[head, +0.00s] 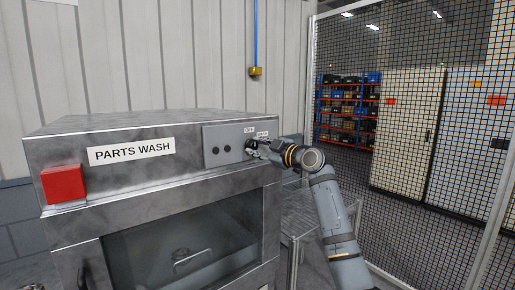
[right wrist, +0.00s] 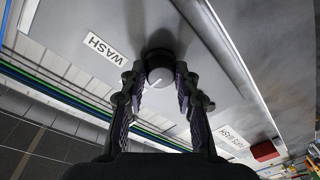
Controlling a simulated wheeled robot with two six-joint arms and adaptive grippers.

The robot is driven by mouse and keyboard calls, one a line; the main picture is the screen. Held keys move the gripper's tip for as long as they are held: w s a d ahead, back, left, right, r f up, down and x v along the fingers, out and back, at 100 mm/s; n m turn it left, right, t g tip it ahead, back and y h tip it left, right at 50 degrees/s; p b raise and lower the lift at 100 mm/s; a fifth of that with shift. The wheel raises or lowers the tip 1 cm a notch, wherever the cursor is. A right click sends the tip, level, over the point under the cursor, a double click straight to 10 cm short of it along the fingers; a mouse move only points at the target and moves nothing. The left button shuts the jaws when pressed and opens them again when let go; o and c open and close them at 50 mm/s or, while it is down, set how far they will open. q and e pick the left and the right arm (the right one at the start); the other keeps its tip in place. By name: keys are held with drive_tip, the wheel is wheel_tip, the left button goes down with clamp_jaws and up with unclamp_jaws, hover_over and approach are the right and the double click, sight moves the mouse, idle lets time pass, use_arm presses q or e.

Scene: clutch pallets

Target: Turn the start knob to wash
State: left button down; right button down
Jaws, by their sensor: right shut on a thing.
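The start knob (right wrist: 159,75) is a dark round knob with a white pointer line, on the grey control panel of the parts washer (head: 130,190). A "WASH" label (right wrist: 105,48) is on the panel beside it, up and left in the right wrist view. In the head view an "OFF" label (head: 249,129) shows above the knob area. My right gripper (head: 254,146) is at the panel, its fingers shut on the knob from both sides; it also shows in the right wrist view (right wrist: 158,90). It mostly hides the knob in the head view. I cannot tell which label the pointer faces.
A red box (head: 62,184) sticks out at the washer's left front. Below the panel is a door with a glass window (head: 185,245). A mesh fence (head: 410,130) stands on the right, with shelving (head: 345,108) behind it.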

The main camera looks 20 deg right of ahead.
drive_tip(key=m, duration=0.5)
drive_tip(key=shift+m+t+b, duration=0.3)
drive_tip(key=shift+m+b, duration=0.05)
drive_tip(key=shift+m, duration=0.05)
drive_tip(key=m, duration=0.6)
drive_tip(key=shift+t, duration=0.3)
drive_tip(key=shift+m+p, duration=0.3)
drive_tip(key=shift+m, duration=0.1)
drive_tip(key=c, duration=1)
unclamp_jaws()
drive_tip(key=shift+f, duration=0.1)
